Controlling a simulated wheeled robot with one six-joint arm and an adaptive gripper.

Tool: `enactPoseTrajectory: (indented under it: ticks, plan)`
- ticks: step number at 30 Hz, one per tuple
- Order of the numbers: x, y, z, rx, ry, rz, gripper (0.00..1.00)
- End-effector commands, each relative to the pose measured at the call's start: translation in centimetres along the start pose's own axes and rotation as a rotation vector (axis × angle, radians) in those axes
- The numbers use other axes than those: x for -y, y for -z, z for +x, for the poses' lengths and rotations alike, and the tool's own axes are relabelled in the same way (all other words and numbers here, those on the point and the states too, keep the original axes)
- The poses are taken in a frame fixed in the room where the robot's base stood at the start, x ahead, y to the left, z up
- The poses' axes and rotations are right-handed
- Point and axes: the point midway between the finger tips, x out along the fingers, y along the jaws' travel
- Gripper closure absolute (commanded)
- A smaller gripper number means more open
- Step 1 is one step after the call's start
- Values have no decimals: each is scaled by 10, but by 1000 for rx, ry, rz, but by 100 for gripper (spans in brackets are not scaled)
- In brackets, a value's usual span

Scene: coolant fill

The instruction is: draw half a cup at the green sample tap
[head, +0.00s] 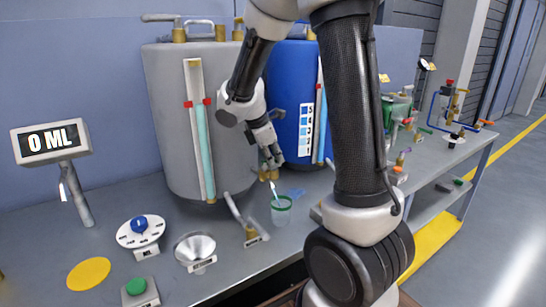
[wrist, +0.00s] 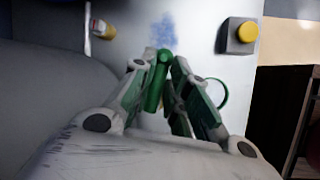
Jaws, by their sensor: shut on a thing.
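A clear cup with a green rim (head: 281,212) is near the bench's front edge, below my gripper (head: 272,160) in the head view. A thin pale handle runs from the gripper down to the cup. I cannot tell whether the cup touches the bench. The cup looks empty. The display (head: 52,140) reads 0 ML. I cannot pick out the green sample tap with certainty.
A grey tank (head: 175,120) and a blue tank (head: 288,90) stand behind the cup. A spout with a brass end (head: 250,232) is just left of it. A funnel (head: 195,248), a blue-knobbed dial (head: 140,228) and a green button (head: 136,286) are at the left front.

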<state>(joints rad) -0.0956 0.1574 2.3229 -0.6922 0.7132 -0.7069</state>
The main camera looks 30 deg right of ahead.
Motion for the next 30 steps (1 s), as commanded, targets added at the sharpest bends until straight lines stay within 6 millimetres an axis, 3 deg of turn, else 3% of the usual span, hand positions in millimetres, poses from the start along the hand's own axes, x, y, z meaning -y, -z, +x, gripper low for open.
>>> enactPoseTrajectory:
  ticks: [1, 4, 16, 30]
  plan:
    - [0, 0, 0, 0, -1, 0, 80]
    - [0, 0, 0, 0, -1, 0, 62]
    - [-1, 0, -7, 0, -3, 0, 62]
    - [-1, 0, -101, -2, -5, 0, 62]
